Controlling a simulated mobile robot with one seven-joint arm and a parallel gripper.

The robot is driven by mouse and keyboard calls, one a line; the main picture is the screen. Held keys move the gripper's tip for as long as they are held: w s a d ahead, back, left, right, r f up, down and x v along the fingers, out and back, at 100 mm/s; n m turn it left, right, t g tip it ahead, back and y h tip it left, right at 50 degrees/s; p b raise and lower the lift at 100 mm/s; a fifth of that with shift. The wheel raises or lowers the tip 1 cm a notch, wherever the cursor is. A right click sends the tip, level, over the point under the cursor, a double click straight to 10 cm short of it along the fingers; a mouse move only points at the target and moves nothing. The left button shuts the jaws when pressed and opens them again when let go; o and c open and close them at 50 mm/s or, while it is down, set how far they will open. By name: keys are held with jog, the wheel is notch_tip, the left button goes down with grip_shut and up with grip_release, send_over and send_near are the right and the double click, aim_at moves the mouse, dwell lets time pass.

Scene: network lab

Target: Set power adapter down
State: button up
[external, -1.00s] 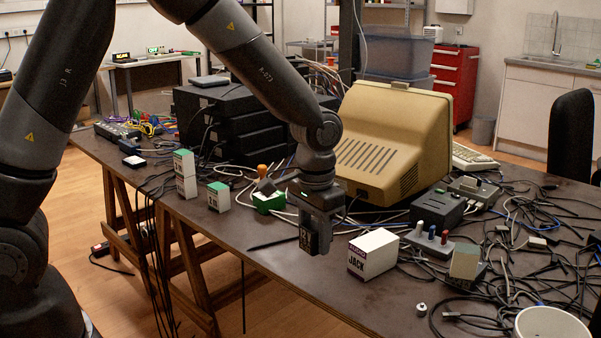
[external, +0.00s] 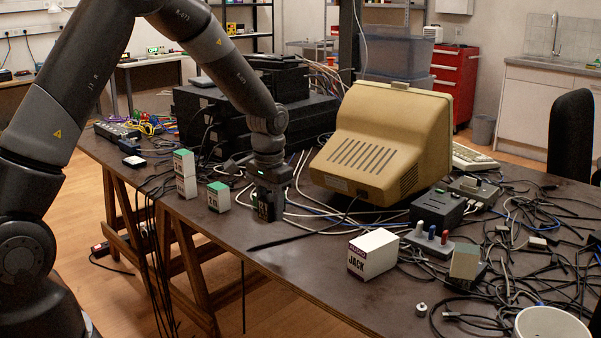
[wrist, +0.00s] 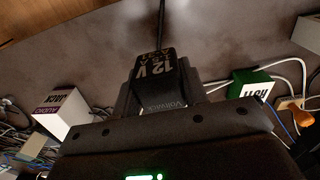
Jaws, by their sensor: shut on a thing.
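The power adapter (wrist: 160,78) is a black block with a white "12 V" label, and it sits between my gripper's fingers in the wrist view. In the external view the adapter (external: 264,211) hangs below my gripper (external: 268,198), low over the brown table (external: 300,262), left of the beige monitor. My gripper is shut on it and points down. I cannot tell whether the adapter's lower end touches the table.
A green box (wrist: 250,84) lies close to the adapter with white cables around it. White-and-green boxes (external: 218,196) stand to the left. A white AUDIO JACK box (external: 373,254) stands to the right. Bare table lies in front of my gripper.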

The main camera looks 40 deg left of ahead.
send_over(265, 235)
notch_tip(265, 235, down, 3)
jog(key=shift+a, duration=0.1)
jog(key=shift+f, duration=2)
jog(key=shift+f, duration=0.1)
jog(key=o, duration=1.1)
